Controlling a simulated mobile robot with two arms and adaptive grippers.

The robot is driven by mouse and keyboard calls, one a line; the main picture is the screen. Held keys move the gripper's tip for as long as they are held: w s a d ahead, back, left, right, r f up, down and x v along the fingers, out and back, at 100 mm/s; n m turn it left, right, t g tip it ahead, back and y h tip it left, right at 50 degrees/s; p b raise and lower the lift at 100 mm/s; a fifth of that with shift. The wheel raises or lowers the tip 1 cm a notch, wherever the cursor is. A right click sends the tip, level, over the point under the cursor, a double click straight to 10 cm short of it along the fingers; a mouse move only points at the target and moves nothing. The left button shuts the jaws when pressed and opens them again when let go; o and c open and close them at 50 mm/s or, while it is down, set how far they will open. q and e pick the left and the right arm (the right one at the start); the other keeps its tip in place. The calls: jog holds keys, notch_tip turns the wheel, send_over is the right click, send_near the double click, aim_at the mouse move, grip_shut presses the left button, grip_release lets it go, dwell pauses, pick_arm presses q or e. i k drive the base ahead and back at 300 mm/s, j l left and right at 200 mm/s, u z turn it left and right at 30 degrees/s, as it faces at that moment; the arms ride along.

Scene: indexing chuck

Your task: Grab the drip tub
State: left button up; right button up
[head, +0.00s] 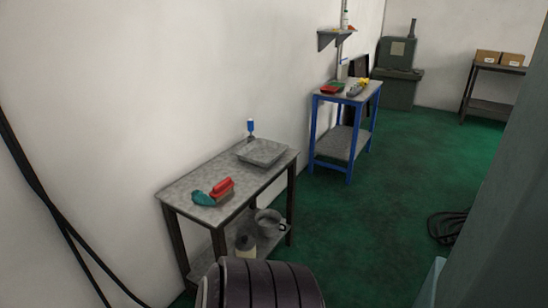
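Two containers could be the drip tub, and I cannot tell which one it is. A shallow grey rectangular tray (262,152) lies on the top of the near grey table (185,192), at its far end. A round grey tub (268,223) stands on the table's lower shelf, partly shaded by the tabletop. Neither of my grippers is in view, and nothing is seen touching either container.
A red-topped brush (222,188) and a teal cloth-like item (203,199) lie on the near tabletop. A blue-capped bottle (251,129) stands behind the tray. A pale container (245,245) is on the lower shelf. A blue-framed table (349,178) stands beyond. Green floor (385,215) is open at right.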

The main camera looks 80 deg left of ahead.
aim_at(268, 224)
jog(key=u, duration=2.65)
